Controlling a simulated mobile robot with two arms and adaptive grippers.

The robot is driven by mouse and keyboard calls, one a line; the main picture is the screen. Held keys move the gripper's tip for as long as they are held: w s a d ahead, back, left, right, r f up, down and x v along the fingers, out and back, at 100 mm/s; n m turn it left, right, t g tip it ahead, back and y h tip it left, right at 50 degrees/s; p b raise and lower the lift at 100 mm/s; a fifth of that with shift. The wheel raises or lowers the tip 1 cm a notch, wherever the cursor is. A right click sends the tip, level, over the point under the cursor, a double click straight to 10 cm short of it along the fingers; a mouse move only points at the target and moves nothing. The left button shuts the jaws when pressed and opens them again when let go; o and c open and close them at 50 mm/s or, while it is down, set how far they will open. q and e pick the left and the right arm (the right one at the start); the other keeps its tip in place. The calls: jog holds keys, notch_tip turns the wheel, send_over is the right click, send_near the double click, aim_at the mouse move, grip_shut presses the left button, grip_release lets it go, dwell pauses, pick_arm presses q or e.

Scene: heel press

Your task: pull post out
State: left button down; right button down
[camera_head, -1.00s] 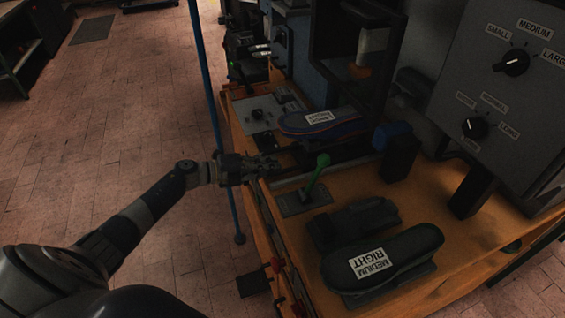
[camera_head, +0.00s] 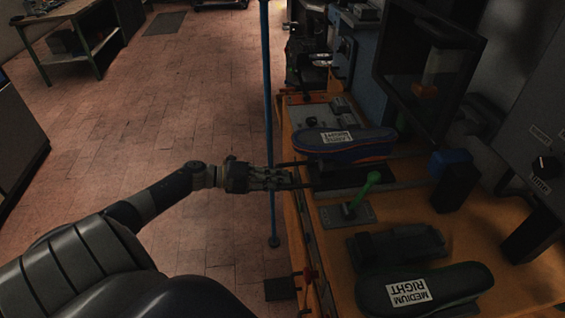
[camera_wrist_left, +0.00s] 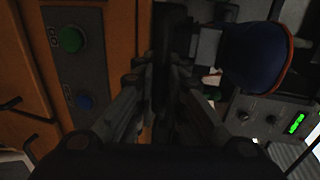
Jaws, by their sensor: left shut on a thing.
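A dark shoe (camera_head: 345,141) with a blue and orange sole edge and a white label lies at the left edge of the bench. It seems to rest on a dark post, mostly hidden, with dark bars (camera_head: 295,163) at the shoe's left end; I see a dark flat plate (camera_head: 345,176) below it. My right gripper is out of view.
A green-handled lever (camera_head: 362,188) stands near. A second shoe (camera_head: 425,289), labelled MEDIUM RIGHT, lies at the front. A thin blue pole (camera_head: 267,80) stands at the bench's left edge, close to my arm. The floor (camera_head: 150,120) further left is clear.

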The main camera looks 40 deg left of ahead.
pick_arm(q)
jog(key=shift+a, duration=0.15)
jog(key=c, duration=1.9)
grip_release()
jog(key=shift+s, duration=0.1)
jog(key=v, duration=1.2)
jog(key=shift+s+a, duration=0.2)
jog(key=shift+s, duration=0.1)
